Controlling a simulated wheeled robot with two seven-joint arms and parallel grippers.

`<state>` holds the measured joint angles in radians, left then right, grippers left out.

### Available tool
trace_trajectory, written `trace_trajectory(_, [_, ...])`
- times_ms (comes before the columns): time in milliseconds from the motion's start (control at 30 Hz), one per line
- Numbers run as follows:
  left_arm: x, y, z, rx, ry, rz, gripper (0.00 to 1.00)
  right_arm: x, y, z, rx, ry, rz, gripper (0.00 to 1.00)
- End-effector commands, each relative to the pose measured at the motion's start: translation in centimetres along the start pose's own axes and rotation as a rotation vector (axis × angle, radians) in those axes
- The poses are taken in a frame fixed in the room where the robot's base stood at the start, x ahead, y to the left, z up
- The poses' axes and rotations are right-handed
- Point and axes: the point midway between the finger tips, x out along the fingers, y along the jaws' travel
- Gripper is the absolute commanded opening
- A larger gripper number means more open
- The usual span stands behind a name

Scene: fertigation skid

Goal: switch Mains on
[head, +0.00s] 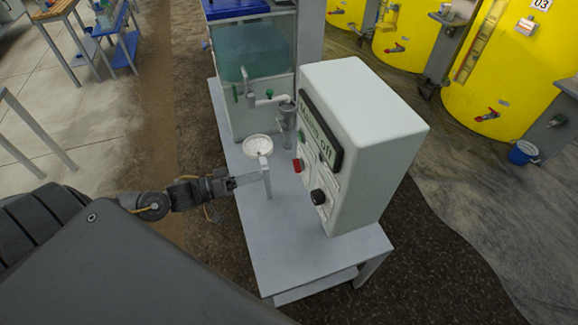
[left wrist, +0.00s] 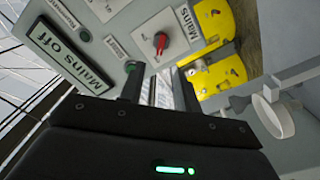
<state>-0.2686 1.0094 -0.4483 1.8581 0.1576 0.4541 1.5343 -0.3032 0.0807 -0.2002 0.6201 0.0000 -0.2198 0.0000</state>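The control box (head: 370,130) stands on the grey bench, and its dark display reads "Mains off"; the display also shows in the left wrist view (left wrist: 68,56). A red-handled switch (head: 299,165) sits on the box's front, below the display. In the left wrist view the red handle (left wrist: 160,43) is beside a label reading "Mains". A black knob (head: 318,197) is on the same face. My left gripper (head: 246,179) is in front of this face, apart from it. Its two fingers (left wrist: 159,90) are open with nothing between them. My right gripper is not in view.
A white dish (head: 258,146) on a light bracket stands close to my left gripper; it also shows in the left wrist view (left wrist: 274,106). A tank (head: 252,85) with pipes is behind. Yellow tanks (head: 500,75) stand at the back right. The bench front (head: 290,245) is clear.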

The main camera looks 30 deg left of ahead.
Motion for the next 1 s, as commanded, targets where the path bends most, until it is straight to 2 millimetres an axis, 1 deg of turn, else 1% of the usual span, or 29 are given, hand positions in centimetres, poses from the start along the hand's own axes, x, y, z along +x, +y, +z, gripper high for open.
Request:
trace_trajectory(67, [0.2, 0.0, 0.0, 0.000, 0.001, 0.000, 0.33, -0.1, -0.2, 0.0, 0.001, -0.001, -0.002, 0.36])
trace_trajectory(167, [1.0, 0.0, -0.1, 0.000, 0.005, -0.001, 0.33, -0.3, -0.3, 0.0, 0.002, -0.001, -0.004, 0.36])
trace_trajectory(267, [2.4, 0.1, -0.2, 0.000, 0.005, 0.000, 0.33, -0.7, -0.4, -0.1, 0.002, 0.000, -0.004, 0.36])
trace_trajectory(500, [7.0, 0.1, -0.3, 0.001, 0.006, -0.002, 0.33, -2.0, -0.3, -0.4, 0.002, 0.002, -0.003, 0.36])
trace_trajectory(700, [9.8, 0.0, -0.2, 0.001, 0.004, -0.003, 0.33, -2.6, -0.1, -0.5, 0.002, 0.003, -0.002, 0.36])
trace_trajectory(833, [10.6, -0.1, 0.0, 0.001, 0.002, -0.005, 0.33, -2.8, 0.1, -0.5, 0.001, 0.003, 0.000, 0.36])
trace_trajectory(1000, [10.9, -0.2, 0.0, 0.002, 0.002, -0.004, 0.33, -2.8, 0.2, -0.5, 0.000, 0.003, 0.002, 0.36])
